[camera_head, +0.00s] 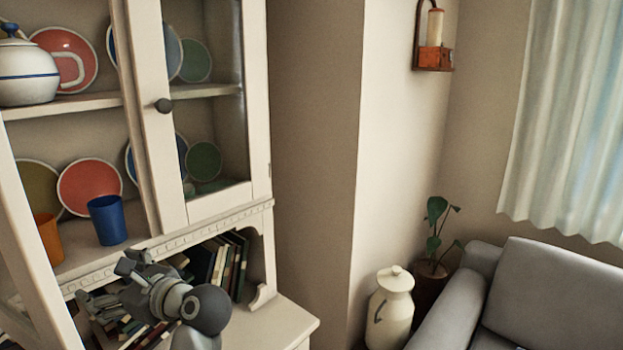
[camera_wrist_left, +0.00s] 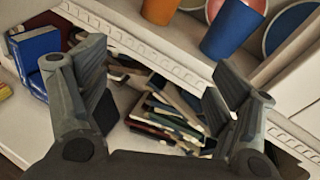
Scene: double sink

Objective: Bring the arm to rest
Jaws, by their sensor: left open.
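My left gripper (camera_head: 128,275) is in front of the lower open shelf of a white cabinet (camera_head: 257,150) in the head view. In the left wrist view my left gripper (camera_wrist_left: 165,112) is open, its two fingers wide apart with nothing between them. Behind the fingers, a heap of books (camera_wrist_left: 170,108) lies in the cabinet's lower niche. My right gripper is in neither view.
A blue cup (camera_head: 108,220) and an orange cup (camera_head: 49,239) stand on the shelf above, with plates behind. The glass door (camera_head: 207,100) has a dark knob. A white jar (camera_head: 391,308), potted plant (camera_head: 432,270) and grey sofa (camera_head: 555,295) are right.

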